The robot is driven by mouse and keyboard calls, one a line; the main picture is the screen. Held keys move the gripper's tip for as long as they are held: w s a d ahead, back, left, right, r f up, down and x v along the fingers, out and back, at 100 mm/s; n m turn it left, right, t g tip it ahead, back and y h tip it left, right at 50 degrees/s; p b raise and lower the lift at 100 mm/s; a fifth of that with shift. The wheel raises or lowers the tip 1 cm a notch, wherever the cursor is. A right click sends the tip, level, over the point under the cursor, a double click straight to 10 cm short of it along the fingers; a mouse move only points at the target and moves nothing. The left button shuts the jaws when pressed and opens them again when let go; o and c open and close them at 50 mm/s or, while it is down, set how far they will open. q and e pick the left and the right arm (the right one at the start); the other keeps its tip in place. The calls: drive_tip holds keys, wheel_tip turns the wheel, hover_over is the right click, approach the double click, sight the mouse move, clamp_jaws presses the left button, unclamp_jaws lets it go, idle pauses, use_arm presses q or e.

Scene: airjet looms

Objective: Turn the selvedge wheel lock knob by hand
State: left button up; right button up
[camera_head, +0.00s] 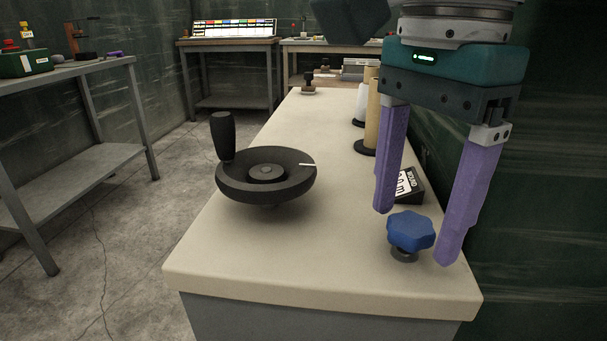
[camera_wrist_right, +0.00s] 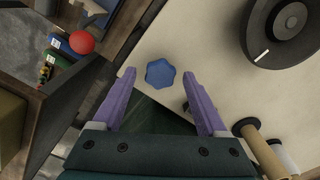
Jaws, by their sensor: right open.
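The blue lobed lock knob (camera_head: 410,232) stands on a short dark stem at the front right of the cream worktop. It also shows in the right wrist view (camera_wrist_right: 160,73), just beyond the fingertips and between their lines. My right gripper (camera_head: 415,235) points down with its two purple fingers apart. In the head view one finger is left of the knob and one is right of it. I see no contact with the knob. The black handwheel (camera_head: 266,174), with an upright handle and a white mark on its rim, is left of the knob. My left gripper is out of view.
A black box with a white label (camera_head: 409,187) sits just behind the knob. Yarn cones (camera_head: 371,115) stand farther back along the right edge. A dark green wall (camera_head: 545,200) is close on the right. The worktop between handwheel and knob is clear.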

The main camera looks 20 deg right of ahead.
drive_tip(key=shift+r+p, duration=1.65)
drive_tip(key=shift+r, duration=1.2)
wheel_tip(320, 180, up, 10)
drive_tip(key=p, duration=0.7)
drive_tip(key=shift+s, duration=0.1)
